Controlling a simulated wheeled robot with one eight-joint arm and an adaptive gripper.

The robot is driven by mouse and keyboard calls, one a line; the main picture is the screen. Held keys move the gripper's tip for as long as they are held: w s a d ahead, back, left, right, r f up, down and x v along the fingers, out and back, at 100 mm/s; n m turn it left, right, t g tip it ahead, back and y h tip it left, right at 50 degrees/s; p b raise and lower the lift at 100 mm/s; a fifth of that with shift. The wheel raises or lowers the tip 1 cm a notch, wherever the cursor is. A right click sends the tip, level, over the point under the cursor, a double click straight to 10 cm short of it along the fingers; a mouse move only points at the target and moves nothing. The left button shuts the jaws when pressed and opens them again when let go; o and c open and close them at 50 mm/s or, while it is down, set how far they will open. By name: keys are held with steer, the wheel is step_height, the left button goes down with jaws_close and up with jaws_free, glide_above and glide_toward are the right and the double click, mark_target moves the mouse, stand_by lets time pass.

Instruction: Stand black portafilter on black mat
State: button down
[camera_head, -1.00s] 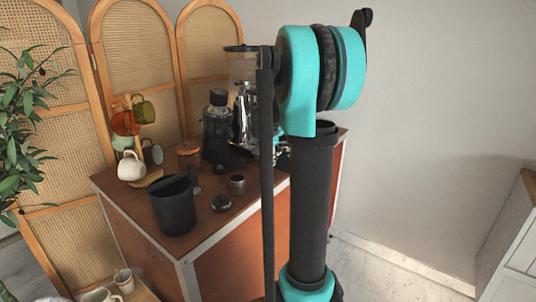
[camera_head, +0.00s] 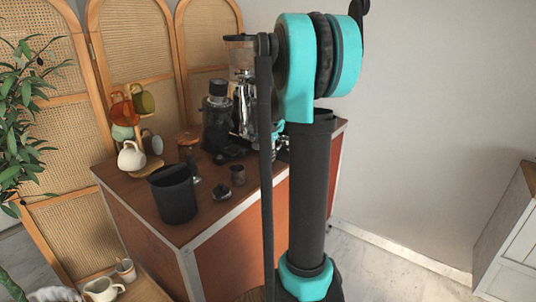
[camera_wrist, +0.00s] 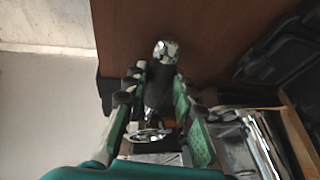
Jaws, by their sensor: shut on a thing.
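In the wrist view my gripper (camera_wrist: 158,82) is shut on the black portafilter (camera_wrist: 157,92). Its dark handle lies between the two green-lined fingers, with a shiny metal end pointing up the picture. A metal ring shows lower down between the fingers, partly hidden. The brown counter top (camera_wrist: 130,35) is behind it. In the head view my arm hides most of the gripper and the portafilter. I cannot clearly make out the black mat; dark flat shapes (camera_wrist: 275,55) at the right of the wrist view may include it.
On the counter in the head view stand a black bin (camera_head: 174,200), a black grinder (camera_head: 216,125), a chrome machine (camera_head: 245,110), a small metal cup (camera_head: 237,175) and a small round tool (camera_head: 222,192). Mugs (camera_head: 131,155) hang at the left. The counter's front corner is clear.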

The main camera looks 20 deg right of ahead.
steer(key=c, duration=1.2)
jaws_free()
steer(key=shift+o, duration=0.2)
steer(key=v, duration=1.2)
